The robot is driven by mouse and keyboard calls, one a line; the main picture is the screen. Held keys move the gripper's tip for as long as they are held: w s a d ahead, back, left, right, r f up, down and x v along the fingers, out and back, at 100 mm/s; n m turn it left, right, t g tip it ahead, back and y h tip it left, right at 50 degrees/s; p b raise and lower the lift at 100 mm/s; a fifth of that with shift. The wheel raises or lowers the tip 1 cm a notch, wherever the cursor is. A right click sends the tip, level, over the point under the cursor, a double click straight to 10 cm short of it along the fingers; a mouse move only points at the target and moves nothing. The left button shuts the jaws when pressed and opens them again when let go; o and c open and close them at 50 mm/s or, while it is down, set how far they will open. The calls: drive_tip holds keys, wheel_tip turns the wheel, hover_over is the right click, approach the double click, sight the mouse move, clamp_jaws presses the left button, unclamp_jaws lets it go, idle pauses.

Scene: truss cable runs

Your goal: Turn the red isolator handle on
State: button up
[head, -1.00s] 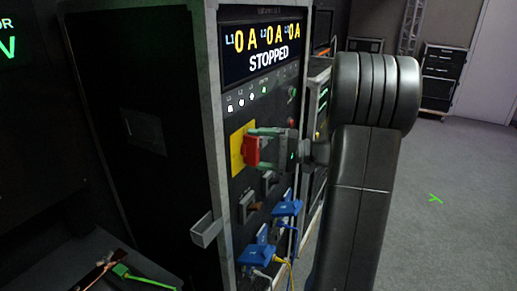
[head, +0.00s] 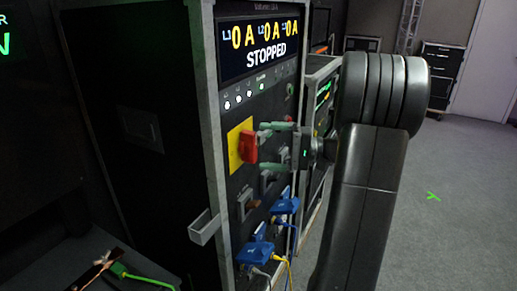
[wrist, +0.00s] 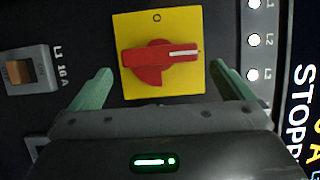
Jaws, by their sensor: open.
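The red isolator handle (head: 248,147) sits on a yellow plate (head: 234,156) on the rack's front panel. In the wrist view the handle (wrist: 160,62) has its white mark pointing right, towards the lamps, which is upward on the panel. An "O" is printed at the plate's top edge in that view (wrist: 157,18), a quarter turn from the mark. My gripper (head: 264,147) is open, its green fingers short of the handle, with a gap between. In the wrist view the fingers stand either side of the plate, empty.
The display (head: 261,46) above reads 0 A on several phases and "STOPPED". White lamps L1, L2, L3 (wrist: 253,40) are lit. A breaker (wrist: 30,70) lies below the handle. Blue connectors (head: 256,251) with cables protrude lower down. Floor at right is clear.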

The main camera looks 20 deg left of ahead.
sight(256, 146)
drive_tip(key=b+v, duration=0.1)
drive_tip(key=v, duration=0.9)
drive_tip(key=shift+a, duration=0.1)
drive_tip(key=p+x, duration=0.2)
drive_tip(key=x, duration=1.1)
drive_tip(key=shift+s+a, duration=0.2)
drive_tip(key=shift+a, duration=0.1)
